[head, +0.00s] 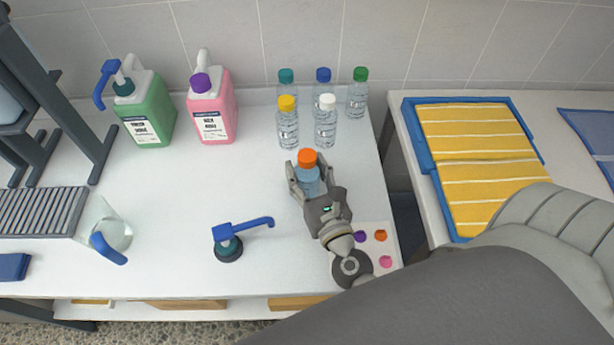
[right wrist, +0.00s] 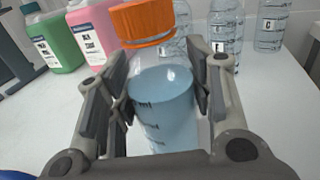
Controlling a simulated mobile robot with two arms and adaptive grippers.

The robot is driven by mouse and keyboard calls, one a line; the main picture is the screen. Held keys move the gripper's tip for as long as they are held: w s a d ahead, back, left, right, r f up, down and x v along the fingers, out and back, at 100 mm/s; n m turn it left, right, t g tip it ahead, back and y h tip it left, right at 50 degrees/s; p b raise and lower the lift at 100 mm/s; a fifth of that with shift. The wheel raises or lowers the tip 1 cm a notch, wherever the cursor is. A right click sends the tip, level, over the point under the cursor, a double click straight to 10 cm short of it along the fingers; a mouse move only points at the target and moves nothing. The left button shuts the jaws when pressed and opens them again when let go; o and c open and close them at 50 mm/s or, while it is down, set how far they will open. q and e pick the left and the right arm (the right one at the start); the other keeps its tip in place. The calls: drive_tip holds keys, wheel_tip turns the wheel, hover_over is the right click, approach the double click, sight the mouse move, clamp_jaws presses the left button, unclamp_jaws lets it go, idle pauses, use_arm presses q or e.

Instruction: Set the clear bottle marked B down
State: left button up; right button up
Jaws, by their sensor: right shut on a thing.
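A clear bottle with an orange cap (head: 307,158) and pale blue liquid stands roughly upright in my right gripper (head: 309,181) above the white table. In the right wrist view the bottle (right wrist: 162,100) sits between the two fingers, with graduation marks facing the camera; no letter shows on this side, so I cannot read whether it is B. The right gripper is shut on it. I cannot tell whether its base touches the table. My left gripper is not in view.
Several clear bottles, including a yellow-capped one (head: 288,124) and a white-capped one (head: 325,122), stand just behind. Green (head: 148,112) and pink (head: 211,108) jugs stand back left. A blue pump top (head: 230,243) lies front left. The table (head: 190,195) is clear left of the gripper.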

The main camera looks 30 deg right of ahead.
drive_tip(key=shift+f, duration=0.15)
drive_tip(key=o, duration=1.2)
drive_tip(key=shift+c, duration=0.2)
drive_tip(key=s+b, duration=0.1)
drive_tip(key=s, duration=0.2)
drive_tip(key=s+a+b, duration=0.1)
drive_tip(key=s+b, duration=0.1)
drive_tip(key=s, duration=0.2)
drive_tip(key=s+b, duration=0.1)
drive_tip(key=s, duration=0.3)
drive_tip(key=shift+s+a, duration=0.1)
drive_tip(key=shift+a, duration=0.2)
drive_tip(key=shift+s+b, duration=0.3)
drive_tip(key=shift+s, duration=0.1)
